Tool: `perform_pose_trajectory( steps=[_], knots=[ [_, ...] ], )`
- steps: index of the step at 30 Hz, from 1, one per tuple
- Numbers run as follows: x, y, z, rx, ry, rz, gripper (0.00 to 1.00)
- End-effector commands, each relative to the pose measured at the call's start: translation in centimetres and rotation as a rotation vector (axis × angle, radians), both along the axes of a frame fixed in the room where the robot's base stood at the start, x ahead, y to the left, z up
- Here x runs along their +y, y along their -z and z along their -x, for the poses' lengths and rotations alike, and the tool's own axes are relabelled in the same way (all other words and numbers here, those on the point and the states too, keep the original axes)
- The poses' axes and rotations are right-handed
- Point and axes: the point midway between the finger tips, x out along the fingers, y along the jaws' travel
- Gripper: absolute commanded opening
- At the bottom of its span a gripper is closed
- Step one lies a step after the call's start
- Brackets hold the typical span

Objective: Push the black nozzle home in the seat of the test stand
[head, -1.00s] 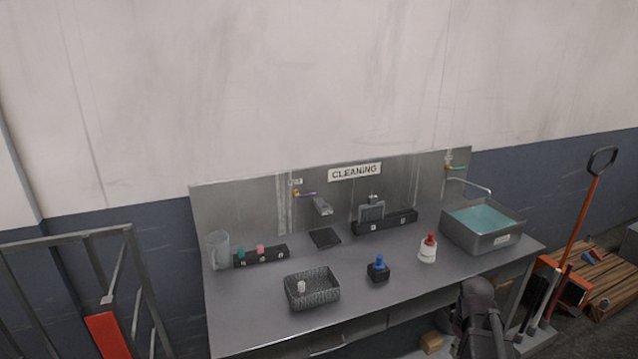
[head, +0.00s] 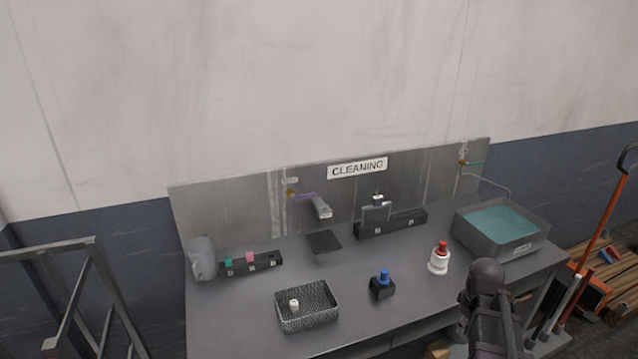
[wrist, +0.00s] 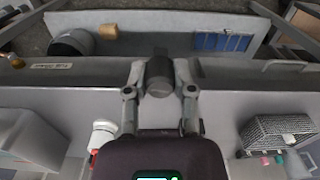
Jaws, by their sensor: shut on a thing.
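My gripper (wrist: 158,82) is shut on a dark, short cylinder, the black nozzle (wrist: 159,74), in the wrist view. The nozzle is held between the two fingertips over the bench's front edge, apart from any seat. In the head view my arm is at the lower right and the nozzle cannot be made out. A small black stand (head: 382,291) with a blue top part (head: 384,274) is on the bench, left of my arm. I cannot tell for sure whether it is the test stand; no empty seat is clear.
A white bottle with a red top (head: 439,260) stands near my arm. A water basin (head: 533,250) is at the right, a wire basket (head: 309,325) at front left.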

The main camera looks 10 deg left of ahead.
Motion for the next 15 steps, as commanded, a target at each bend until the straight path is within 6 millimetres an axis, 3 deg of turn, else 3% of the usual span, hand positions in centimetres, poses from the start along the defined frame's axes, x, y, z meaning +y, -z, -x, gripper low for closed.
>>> perform_pose_trajectory(
  steps=[15],
  knots=[
    [1.2,0.0,-0.2,0.000,-0.021,0.000,0.00]
  ],
)
